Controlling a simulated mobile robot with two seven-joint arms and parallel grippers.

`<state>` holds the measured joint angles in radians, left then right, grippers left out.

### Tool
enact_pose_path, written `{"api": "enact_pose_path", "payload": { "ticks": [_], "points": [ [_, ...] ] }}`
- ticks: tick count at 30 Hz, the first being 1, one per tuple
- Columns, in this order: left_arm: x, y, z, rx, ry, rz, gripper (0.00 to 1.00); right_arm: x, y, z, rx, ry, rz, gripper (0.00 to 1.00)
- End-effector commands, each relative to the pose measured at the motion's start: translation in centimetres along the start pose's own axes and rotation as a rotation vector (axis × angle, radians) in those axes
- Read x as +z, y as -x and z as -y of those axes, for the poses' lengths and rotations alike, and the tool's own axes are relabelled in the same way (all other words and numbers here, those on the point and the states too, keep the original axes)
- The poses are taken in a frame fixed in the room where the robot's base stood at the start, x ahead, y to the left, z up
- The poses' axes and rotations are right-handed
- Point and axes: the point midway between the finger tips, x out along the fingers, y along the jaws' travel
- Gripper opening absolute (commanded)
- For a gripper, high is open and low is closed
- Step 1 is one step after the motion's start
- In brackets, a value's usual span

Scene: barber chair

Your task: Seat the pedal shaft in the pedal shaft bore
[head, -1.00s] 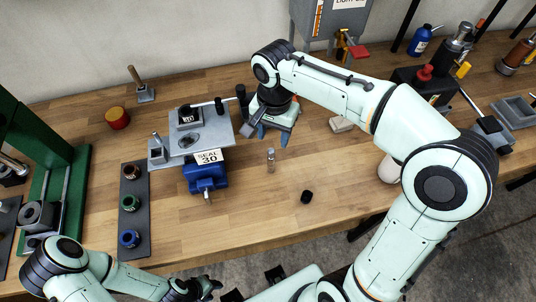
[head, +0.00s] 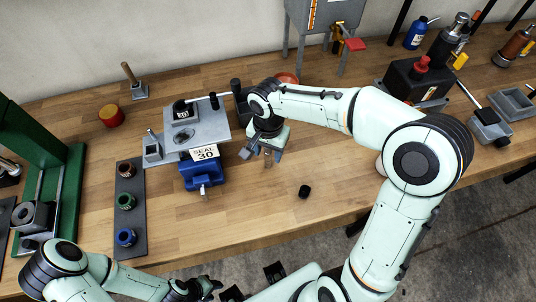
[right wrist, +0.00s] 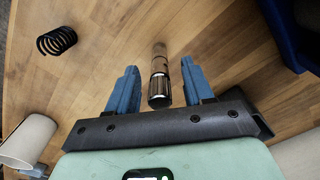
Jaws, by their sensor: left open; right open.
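The grey fixture plate (head: 211,121) on a blue vise has a dark round feature; I cannot tell whether this is the pedal shaft bore. My left gripper (head: 213,285) is open and empty near the bottom edge.
The blue vise (head: 202,174) with a "SEAL 30" label is left of my right gripper. A black coil spring (right wrist: 57,40) lies on the bench nearby. A green press stands at far left.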

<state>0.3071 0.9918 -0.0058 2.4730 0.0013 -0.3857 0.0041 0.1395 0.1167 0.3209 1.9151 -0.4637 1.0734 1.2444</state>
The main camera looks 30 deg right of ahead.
Motion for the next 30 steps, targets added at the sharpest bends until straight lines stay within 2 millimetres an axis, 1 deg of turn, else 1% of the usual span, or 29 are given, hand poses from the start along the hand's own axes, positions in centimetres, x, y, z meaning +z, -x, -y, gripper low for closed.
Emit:
{"api": "enact_pose_path", "payload": {
  "ticks": [1, 2, 3, 6, 14, 17, 20, 27, 30],
  "points": [
    [0.0, 0.0, 0.0, 0.0, 0.0, 0.0, 0.43, 0.0, 0.0, 0.0, 0.0, 0.0, 0.0, 0.52],
    [0.0, 0.0, 0.0, 0.0, 0.0, 0.0, 0.43, 0.0, 0.0, 0.0, 0.0, 0.0, 0.0, 0.42],
    [0.0, 0.0, 0.0, 0.0, 0.0, 0.0, 0.43, 0.0, 0.0, 0.0, 0.0, 0.0, 0.0, 0.29],
    [0.0, 0.0, 0.0, 0.0, 0.0, 0.0, 0.43, 0.0, 0.1, 0.0, 0.0, 0.0, 0.0, 0.0],
    [0.0, 0.0, 0.0, 0.0, 0.0, 0.0, 0.43, 0.0, 0.1, 0.0, -0.001, 0.0, -0.001, 0.0],
    [0.0, 0.1, 0.0, 0.0, 0.0, -0.001, 0.43, 0.0, 0.7, 0.1, -0.002, -0.001, -0.002, 0.0],
    [-0.1, 0.3, -0.1, 0.001, -0.001, -0.002, 0.43, -0.1, 2.1, 0.1, -0.004, -0.002, -0.004, 0.0],
    [-0.4, 1.0, -0.5, 0.002, -0.002, -0.006, 0.43, -0.1, 7.1, 0.1, -0.004, 0.0, -0.004, 0.0],
    [-0.5, 1.2, -0.6, 0.003, -0.003, -0.008, 0.43, -0.1, 8.7, 0.1, -0.004, -0.001, -0.003, 0.0]
  ]
}}
